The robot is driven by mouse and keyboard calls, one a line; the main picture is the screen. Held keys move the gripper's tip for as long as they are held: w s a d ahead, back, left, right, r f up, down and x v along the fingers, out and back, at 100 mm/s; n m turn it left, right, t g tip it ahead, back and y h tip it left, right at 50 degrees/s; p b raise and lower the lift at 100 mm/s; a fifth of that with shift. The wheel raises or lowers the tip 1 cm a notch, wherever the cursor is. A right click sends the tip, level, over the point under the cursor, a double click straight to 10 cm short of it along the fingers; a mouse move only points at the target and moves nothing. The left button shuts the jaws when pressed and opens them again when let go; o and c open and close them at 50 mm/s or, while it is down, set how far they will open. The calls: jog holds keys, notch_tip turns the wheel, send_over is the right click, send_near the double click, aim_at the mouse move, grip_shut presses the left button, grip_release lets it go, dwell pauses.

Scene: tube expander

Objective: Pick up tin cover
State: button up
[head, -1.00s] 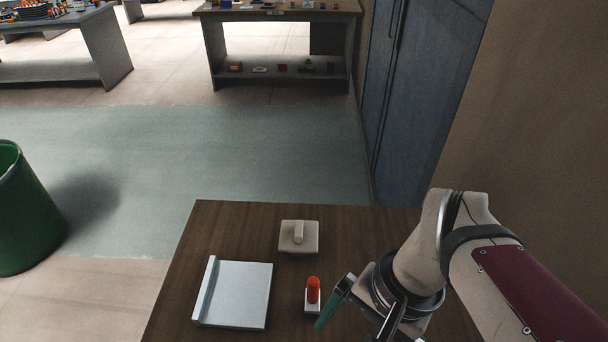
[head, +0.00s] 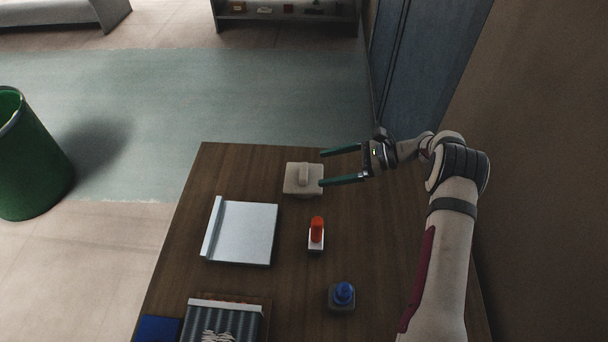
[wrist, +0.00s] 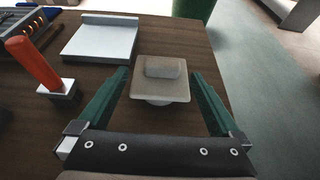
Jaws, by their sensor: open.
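The tin cover appears to be the beige square lid (head: 293,185) with a raised bar handle, near the back of the table. In the wrist view the lid (wrist: 160,92) sits centred between my fingers, on a round lower part that rests on the table. My gripper (head: 322,168) is open and empty, its green fingers pointing left, with the tips at the lid's right side. In the wrist view my gripper (wrist: 160,72) has one finger on each side of the lid, with gaps visible. The height of the fingers above the table is hard to tell.
A white flat tray (head: 242,232) lies left of an orange-topped item (head: 317,230) with a white base. A blue-knobbed item (head: 342,294), a ribbed dark box (head: 222,322) and a blue block (head: 158,329) are nearer. A green bin (head: 30,160) stands left of the table.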

aim_at(305, 170)
jog(key=x, duration=0.7)
jog(key=shift+w+a, duration=0.1)
jog(key=shift+w, duration=0.15)
jog(key=c, duration=1.3)
